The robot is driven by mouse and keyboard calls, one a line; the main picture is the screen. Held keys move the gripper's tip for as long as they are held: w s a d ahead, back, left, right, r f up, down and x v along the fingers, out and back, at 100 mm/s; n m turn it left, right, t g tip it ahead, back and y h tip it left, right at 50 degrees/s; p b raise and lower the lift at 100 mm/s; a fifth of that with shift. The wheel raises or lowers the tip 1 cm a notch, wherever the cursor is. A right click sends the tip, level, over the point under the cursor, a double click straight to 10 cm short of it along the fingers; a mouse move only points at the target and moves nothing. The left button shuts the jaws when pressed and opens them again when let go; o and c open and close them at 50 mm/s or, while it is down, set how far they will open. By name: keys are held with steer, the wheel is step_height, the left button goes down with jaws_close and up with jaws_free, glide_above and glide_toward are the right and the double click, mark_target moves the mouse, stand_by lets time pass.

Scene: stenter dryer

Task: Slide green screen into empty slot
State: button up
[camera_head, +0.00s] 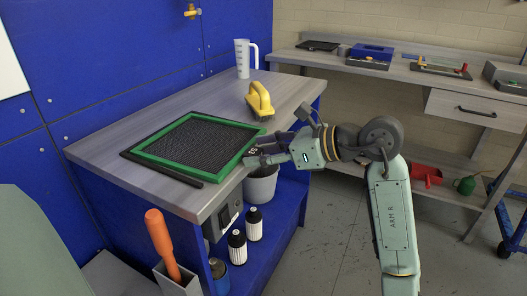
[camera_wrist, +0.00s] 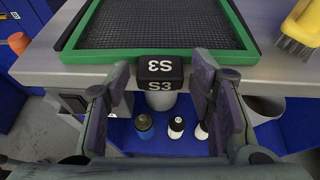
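The green screen (camera_head: 200,140), a green frame around dark mesh, lies flat on the grey bench over a black base or frame. In the wrist view the green screen (camera_wrist: 160,25) fills the top middle. A black tab marked S3 (camera_wrist: 160,68) is at its near edge. My gripper (camera_wrist: 162,75) is open, with one finger on each side of the tab and visible gaps between. In the head view my gripper (camera_head: 254,158) is at the screen's right edge, over the bench's front edge. I cannot make out an empty slot in either view.
Bottles (camera_head: 254,224) and a grey bucket (camera_head: 262,186) are on the blue shelf below. An orange handle (camera_head: 161,245) sticks up in front. Another bench (camera_head: 400,70) stands behind, right.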

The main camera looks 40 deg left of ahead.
steer(key=c, duration=1)
steer(key=shift+d, duration=0.1)
steer(key=shift+w+d+b, duration=0.2)
steer(key=shift+w+d, duration=0.05)
steer(key=shift+d, duration=0.6)
steer(key=shift+w+d+b, duration=0.25)
steer(key=shift+w+d, duration=0.05)
steer(key=shift+d, duration=0.55)
steer(key=shift+w+d+b, duration=0.2)
steer(key=shift+w+d, duration=0.05)
steer(key=shift+d, duration=0.6)
steer(key=o, duration=1.3)
steer(key=shift+o, duration=0.2)
